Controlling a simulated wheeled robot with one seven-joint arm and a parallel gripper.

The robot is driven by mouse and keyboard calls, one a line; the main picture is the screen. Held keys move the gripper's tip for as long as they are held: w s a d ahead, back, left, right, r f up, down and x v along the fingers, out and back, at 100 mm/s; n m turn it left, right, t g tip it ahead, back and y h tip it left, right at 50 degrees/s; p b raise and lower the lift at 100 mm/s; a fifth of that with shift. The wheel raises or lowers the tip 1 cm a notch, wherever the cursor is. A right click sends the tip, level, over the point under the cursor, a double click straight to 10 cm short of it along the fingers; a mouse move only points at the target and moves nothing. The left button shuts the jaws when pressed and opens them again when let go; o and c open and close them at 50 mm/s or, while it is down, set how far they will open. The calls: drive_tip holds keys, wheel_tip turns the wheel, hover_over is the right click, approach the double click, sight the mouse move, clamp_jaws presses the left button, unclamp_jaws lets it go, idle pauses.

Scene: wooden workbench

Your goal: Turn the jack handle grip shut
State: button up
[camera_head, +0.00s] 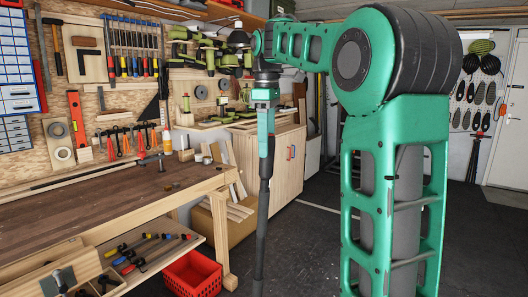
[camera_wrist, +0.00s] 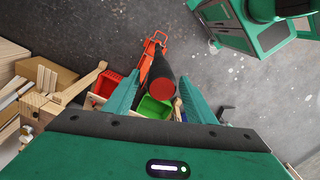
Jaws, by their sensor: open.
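The jack is partly visible, its orange frame (camera_wrist: 155,42) lying on the floor at the top of the wrist view. Its long black handle grip (camera_wrist: 160,66) rises toward the camera and ends in a round red cap. In the head view the black handle (camera_head: 262,205) stands nearly upright beneath my gripper (camera_head: 265,132). In the wrist view my gripper (camera_wrist: 160,82) is open, one teal finger on each side of the handle's top end. Small gaps seem to show beside the handle; contact cannot be told. The jack's base is out of the head view.
A wooden workbench (camera_head: 110,202) with tools on its lower shelf stands at left. A red crate (camera_head: 192,274) sits on the floor beside it. A green bin (camera_wrist: 153,107) shows behind the handle. A wooden cabinet (camera_head: 268,165) stands behind.

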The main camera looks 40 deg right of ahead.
drive_tip(key=shift+f, duration=1.1)
drive_tip(key=c, duration=1)
drive_tip(key=shift+c, duration=0.2)
